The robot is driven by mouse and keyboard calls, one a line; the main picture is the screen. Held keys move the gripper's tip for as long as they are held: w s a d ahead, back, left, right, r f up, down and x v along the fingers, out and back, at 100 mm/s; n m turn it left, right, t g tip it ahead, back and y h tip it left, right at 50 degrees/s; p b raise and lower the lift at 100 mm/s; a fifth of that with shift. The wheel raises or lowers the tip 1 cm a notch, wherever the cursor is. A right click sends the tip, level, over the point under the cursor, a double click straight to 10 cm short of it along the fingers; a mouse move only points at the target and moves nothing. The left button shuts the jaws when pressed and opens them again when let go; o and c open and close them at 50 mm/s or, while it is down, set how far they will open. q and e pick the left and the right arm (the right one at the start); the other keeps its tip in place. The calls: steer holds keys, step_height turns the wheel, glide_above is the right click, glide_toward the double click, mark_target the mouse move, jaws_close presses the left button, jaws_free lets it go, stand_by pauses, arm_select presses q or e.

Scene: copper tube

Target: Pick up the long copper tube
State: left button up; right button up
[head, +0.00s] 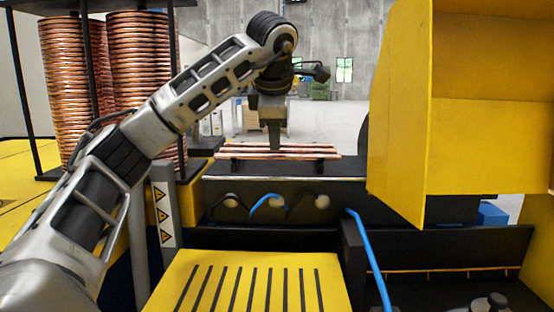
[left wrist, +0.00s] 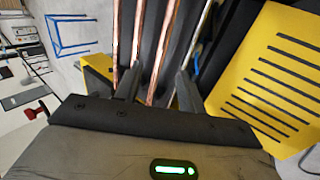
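Several long copper tubes (head: 310,148) lie side by side on top of the black machine bed in the head view. In the left wrist view copper tubes (left wrist: 164,50) run lengthwise from the top edge down to the gripper. My left gripper (head: 274,146) points down over the tubes, near their middle. In the left wrist view its two fingers (left wrist: 158,88) stand apart, with tube between or just below them. I cannot tell whether the fingers touch a tube. My right gripper does not show.
A yellow machine housing (head: 480,110) stands close on the right. A slotted yellow plate (head: 255,280) lies in front. Stacked copper coils (head: 68,85) stand in a black rack at the left. A blue hose (head: 370,255) hangs over the front. Open floor lies behind.

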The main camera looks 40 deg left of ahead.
arm_select(q)
steer(key=x, duration=0.3)
steer(key=p+x, duration=0.1)
steer(key=x, duration=0.1)
steer(key=shift+s+a, duration=0.25)
steer(key=shift+w+f, duration=0.15)
steer(key=shift+f, duration=0.15)
jaws_close()
